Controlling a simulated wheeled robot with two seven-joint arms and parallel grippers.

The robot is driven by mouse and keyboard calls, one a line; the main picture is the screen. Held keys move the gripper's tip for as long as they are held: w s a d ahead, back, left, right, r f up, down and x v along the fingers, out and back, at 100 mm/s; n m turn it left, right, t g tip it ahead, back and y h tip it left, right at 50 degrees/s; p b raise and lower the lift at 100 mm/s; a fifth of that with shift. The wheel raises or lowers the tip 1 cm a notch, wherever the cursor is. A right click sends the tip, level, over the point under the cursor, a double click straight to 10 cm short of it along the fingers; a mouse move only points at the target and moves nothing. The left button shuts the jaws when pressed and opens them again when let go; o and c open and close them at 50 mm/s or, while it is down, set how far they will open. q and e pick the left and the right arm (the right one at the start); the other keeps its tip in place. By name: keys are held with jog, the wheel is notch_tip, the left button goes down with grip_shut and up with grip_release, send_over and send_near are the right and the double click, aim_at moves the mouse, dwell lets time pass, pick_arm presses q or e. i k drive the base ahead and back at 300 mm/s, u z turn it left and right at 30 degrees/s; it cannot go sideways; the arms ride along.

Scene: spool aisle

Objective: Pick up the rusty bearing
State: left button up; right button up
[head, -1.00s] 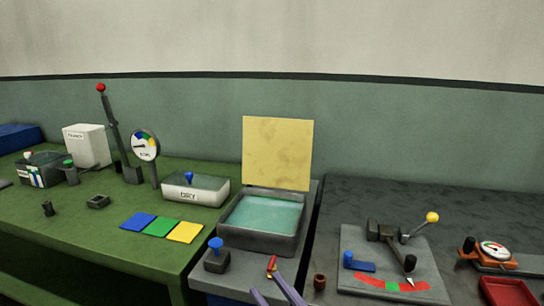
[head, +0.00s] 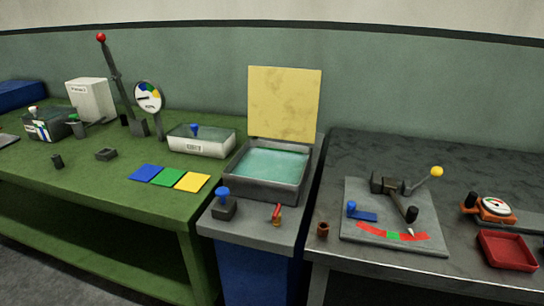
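A small brown, rusty-looking ring or short cylinder (head: 323,229), likely the rusty bearing, stands at the front left corner of the dark grey table (head: 330,270). It has a dark opening on top. Nothing is touching it. Neither of my grippers shows in the head view.
To its right lies a grey plate (head: 360,190) with a lever and red-green scale, then a red tray (head: 508,250). To its left, a grey-topped stand (head: 252,235) holds a teal-filled basin (head: 243,186), a blue-knobbed block (head: 223,208) and a small red-handled item (head: 277,214).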

aim_at(322, 230)
jog(key=k, duration=0.5)
jog(key=u, duration=1.25)
jog(key=i, duration=1.15)
jog(key=z, duration=1.8)
